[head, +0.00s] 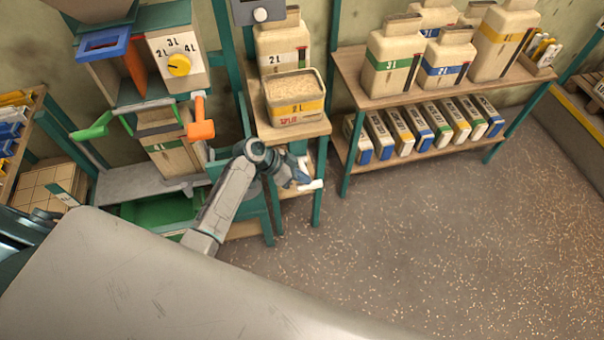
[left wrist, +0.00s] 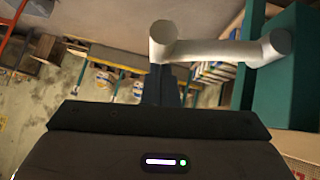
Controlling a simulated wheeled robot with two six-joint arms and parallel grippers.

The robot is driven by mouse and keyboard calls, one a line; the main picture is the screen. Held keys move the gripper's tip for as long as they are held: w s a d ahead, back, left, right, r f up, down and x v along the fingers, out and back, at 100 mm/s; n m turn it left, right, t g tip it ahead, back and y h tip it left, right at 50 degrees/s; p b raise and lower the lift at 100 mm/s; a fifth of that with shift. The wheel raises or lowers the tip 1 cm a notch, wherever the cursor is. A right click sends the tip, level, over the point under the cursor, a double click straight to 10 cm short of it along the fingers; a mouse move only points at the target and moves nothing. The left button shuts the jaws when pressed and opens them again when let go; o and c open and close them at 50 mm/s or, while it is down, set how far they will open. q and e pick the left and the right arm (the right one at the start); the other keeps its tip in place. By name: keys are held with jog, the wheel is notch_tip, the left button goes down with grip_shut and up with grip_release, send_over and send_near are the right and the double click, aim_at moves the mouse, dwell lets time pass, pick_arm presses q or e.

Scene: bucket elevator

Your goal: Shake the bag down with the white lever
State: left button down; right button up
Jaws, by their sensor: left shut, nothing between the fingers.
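The white lever (head: 313,184) sticks out at the side of the green frame, low in front of the small shelf. It also shows large in the left wrist view (left wrist: 222,50), as a pale bar with a round knob at its left end. My left gripper (head: 300,178) is shut and empty right beside the lever. In the left wrist view its closed fingers (left wrist: 163,82) stand just under the knob; I cannot tell whether they touch it. A bag (head: 172,157) with a green band stands under the filler spout, partly hidden by the orange lever (head: 200,124) and frame.
A green lever (head: 92,128) and a yellow dial (head: 179,65) are on the filler. An open tub of grain (head: 294,95) stands on the small shelf above my gripper. A rack (head: 345,75) with bags is to the right. The floor (head: 430,220) there is clear.

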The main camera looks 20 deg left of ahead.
pick_arm(q)
jog(key=shift+s+d+f+b, duration=0.15)
jog(key=shift+s+f+b, duration=0.15)
jog(key=shift+f+b, duration=0.35)
notch_tip(320, 180, down, 7)
jog(key=s+d+m+t+y+b, duration=0.1)
jog(key=m+t+y+b, duration=0.1)
jog(key=b, duration=0.5)
jog(key=shift+s+t, duration=0.4)
jog(key=shift+t, duration=0.4)
jog(key=shift+s+f, duration=0.1)
jog(key=shift+f, duration=0.1)
